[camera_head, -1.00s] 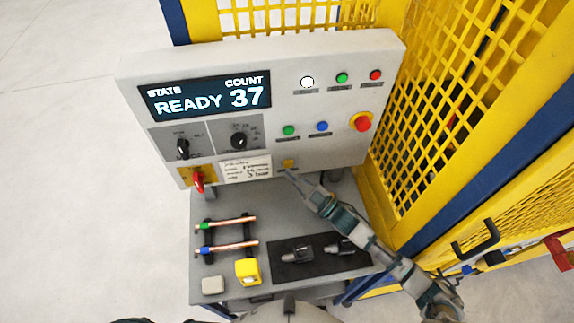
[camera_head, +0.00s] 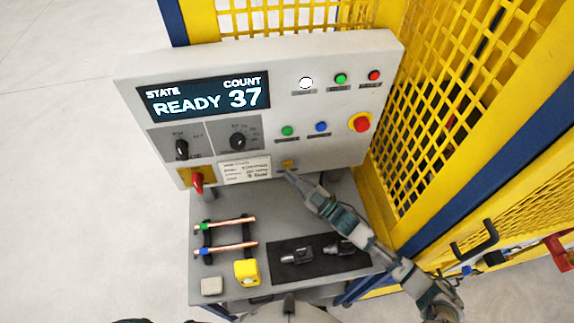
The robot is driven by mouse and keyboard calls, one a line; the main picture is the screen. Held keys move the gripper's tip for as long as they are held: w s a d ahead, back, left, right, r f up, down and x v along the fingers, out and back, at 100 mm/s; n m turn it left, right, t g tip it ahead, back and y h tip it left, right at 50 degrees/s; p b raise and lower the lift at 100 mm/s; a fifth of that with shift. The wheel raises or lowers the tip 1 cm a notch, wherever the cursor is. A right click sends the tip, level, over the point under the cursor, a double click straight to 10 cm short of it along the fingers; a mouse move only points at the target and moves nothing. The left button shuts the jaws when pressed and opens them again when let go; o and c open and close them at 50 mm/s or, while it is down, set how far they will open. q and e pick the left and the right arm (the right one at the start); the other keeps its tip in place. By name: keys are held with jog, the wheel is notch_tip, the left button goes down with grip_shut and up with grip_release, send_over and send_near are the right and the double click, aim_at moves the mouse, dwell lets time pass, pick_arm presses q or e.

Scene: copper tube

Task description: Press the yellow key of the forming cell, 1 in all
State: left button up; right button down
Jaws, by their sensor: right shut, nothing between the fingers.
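The yellow key (camera_head: 287,163) is a small square on the lower part of the grey control panel (camera_head: 210,70), right of a white label card. My right gripper (camera_head: 289,174) is shut and empty, its tip just below the key. I cannot tell whether the tip touches the key. The panel's display (camera_head: 205,97) reads READY and COUNT 37. My left gripper is not in view.
A red switch (camera_head: 197,182), two black knobs and several coloured buttons sit on the panel. Below, the bench holds two copper tubes (camera_head: 228,248) on a rack, a yellow item (camera_head: 246,271) and a black mat (camera_head: 283,267) with dark tools. Yellow mesh fencing (camera_head: 450,90) stands at right.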

jog(key=shift+w+d, duration=0.1)
jog(key=shift+w, duration=0.3)
jog(key=shift+w+r, duration=0.1)
jog(key=shift+w, duration=0.25)
dwell(0.8)
jog(key=shift+s, duration=0.1)
jog(key=shift+s+p, duration=0.3)
jog(key=shift+s, duration=0.4)
